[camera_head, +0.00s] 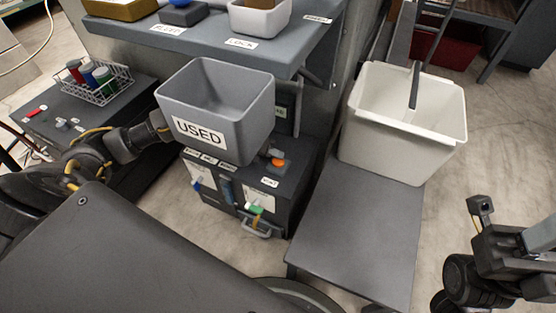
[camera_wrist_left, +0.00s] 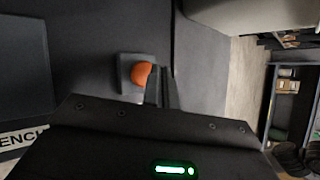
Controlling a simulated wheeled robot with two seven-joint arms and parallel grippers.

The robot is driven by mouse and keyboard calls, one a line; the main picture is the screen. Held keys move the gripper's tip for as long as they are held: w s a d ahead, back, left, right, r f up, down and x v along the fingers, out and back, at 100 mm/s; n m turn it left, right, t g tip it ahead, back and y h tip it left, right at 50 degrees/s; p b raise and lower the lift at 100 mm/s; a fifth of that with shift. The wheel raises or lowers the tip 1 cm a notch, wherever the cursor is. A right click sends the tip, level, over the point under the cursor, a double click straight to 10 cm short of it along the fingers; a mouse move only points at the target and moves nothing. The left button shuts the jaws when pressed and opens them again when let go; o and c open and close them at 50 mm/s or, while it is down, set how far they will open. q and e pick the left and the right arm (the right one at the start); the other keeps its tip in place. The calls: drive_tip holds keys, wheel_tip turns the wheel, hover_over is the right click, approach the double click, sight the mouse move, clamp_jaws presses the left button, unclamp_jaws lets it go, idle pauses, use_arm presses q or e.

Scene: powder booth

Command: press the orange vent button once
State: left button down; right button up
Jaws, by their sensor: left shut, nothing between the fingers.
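The orange vent button (camera_head: 278,162) sits in a grey housing on top of a dark cabinet (camera_head: 300,180), just right of the USED bin. It also shows in the left wrist view as an orange dome (camera_wrist_left: 141,74). My left gripper (camera_wrist_left: 161,84) is shut and empty. In the wrist view its fingertips overlap the dome's right edge; I cannot tell whether they touch it. In the head view my left arm comes in from the left and its front end is mostly hidden behind the USED bin. My right gripper (camera_head: 497,232) is at the lower right, far from the button.
The grey USED bin (camera_head: 238,133) stands in front of the arm. A shelf (camera_head: 210,45) with trays is above. A wire rack (camera_head: 103,92) with several canisters is at the left. Coloured valves are on the cabinet's front.

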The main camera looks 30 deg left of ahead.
sight(274, 162)
use_arm(q)
drive_tip(key=shift+f, duration=0.2)
idle(0.7)
drive_tip(key=shift+f+b, duration=0.3)
drive_tip(key=shift+b, duration=0.1)
drive_tip(key=shift+f+b, duration=0.4)
drive_tip(key=shift+f, duration=0.05)
idle(0.6)
idle(0.3)
drive_tip(key=shift+r+p, duration=0.85)
drive_tip(key=shift+r, duration=0.1)
wheel_tip(274, 162, up, 5)
drive_tip(key=p, duration=0.4)
